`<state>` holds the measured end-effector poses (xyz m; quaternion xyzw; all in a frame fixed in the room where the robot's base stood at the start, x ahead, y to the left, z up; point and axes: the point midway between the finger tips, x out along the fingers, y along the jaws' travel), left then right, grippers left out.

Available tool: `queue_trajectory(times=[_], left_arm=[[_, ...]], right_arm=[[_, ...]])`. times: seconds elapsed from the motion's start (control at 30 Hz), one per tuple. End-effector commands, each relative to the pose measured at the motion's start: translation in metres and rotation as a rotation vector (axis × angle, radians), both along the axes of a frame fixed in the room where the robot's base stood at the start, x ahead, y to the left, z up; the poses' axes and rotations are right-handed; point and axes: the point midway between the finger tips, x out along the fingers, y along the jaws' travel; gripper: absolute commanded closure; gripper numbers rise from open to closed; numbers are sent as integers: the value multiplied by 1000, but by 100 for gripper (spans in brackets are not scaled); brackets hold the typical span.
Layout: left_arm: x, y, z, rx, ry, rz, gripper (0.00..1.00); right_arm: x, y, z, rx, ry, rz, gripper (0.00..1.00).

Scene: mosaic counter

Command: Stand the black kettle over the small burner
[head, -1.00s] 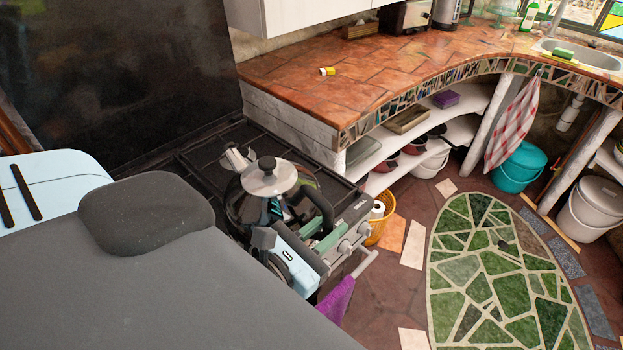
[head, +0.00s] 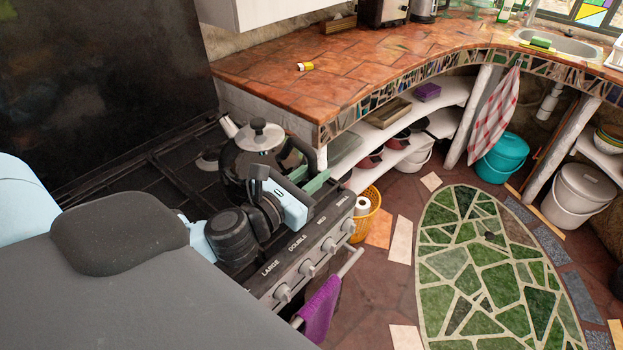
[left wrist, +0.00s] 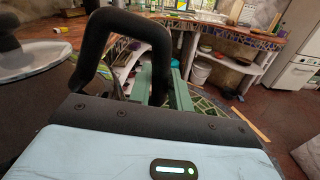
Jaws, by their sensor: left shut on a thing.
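The black kettle (head: 236,166), with a pale lid and black knob, is upright at the far right part of the stove (head: 150,165), spout to the left. My left gripper (head: 312,181) is shut on its black handle, to the right of the body. In the left wrist view the handle (left wrist: 128,22) arches up beside the green fingers (left wrist: 162,88). I cannot tell whether the kettle's base touches the stove. A burner (head: 208,160) shows left of the kettle; whatever is beneath the kettle is hidden. My right gripper is out of view.
Control knobs (head: 308,268) and a rail with a purple cloth (head: 320,308) line the stove's front. The tiled counter (head: 270,85) rises beyond the kettle. A yellow basket (head: 368,222) stands on the floor right of the stove.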

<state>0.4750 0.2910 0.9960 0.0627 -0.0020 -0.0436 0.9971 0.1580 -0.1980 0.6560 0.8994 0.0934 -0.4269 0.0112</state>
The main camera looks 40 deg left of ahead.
Motion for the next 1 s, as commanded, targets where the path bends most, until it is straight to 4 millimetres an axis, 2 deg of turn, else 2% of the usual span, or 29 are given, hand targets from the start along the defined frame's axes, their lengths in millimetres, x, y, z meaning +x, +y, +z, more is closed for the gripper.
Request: queue_trajectory(times=[0.03, 0.27, 0.53, 0.83, 0.87, 1.0], left_arm=[[1, 0, 5, 10, -12, 0, 100], [12, 8, 4, 12, -14, 3, 100], [12, 8, -30, 8, -7, 1, 100], [12, 8, -32, 10, -11, 2, 100], [11, 7, -36, 0, -1, 2, 76], [11, 7, -36, 0, 0, 2, 58]], right_arm=[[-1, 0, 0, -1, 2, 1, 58], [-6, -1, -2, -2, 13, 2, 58], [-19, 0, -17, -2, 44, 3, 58], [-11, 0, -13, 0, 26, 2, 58], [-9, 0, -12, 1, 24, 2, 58], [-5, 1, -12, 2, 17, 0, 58]])
